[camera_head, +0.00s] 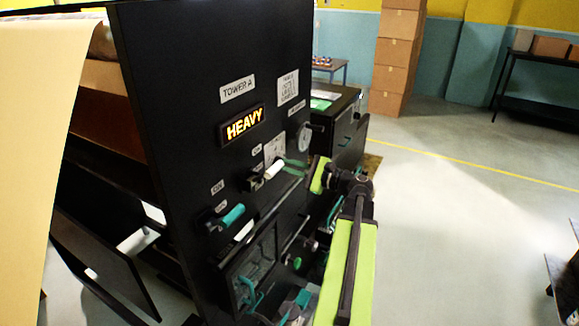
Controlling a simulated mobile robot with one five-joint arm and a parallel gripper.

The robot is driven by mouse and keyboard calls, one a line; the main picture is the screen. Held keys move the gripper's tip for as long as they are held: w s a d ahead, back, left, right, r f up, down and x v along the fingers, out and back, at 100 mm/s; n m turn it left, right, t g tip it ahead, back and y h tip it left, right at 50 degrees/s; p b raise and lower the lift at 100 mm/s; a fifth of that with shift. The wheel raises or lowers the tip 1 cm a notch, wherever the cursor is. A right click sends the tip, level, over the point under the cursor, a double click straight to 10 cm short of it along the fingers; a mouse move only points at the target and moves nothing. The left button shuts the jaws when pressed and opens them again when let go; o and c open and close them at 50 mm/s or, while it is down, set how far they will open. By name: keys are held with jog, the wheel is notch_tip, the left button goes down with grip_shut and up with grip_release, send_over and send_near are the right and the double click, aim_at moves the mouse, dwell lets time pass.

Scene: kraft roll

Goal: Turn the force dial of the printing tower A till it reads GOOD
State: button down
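The black panel of tower A (190,120) stands in the middle left, with a "TOWER A" label (238,90). Its lit display (243,127) reads HEAVY in orange. A pale round dial (305,138) is near the panel's right edge; its markings are too small to read, so I cannot tell if it is the force dial.
A teal-handled lever (232,215) sits lower left on the panel. A pale paper web (40,120) hangs at the far left. Stacked cardboard boxes (397,50) and a dark rack (535,90) stand behind. The floor (460,230) to the right is mostly clear.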

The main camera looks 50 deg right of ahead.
jog(key=c, duration=1.5)
grip_release()
jog(key=shift+o, duration=0.2)
jog(key=v, duration=1.7)
jog(key=shift+s, duration=0.25)
jog(key=shift+f, duration=0.1)
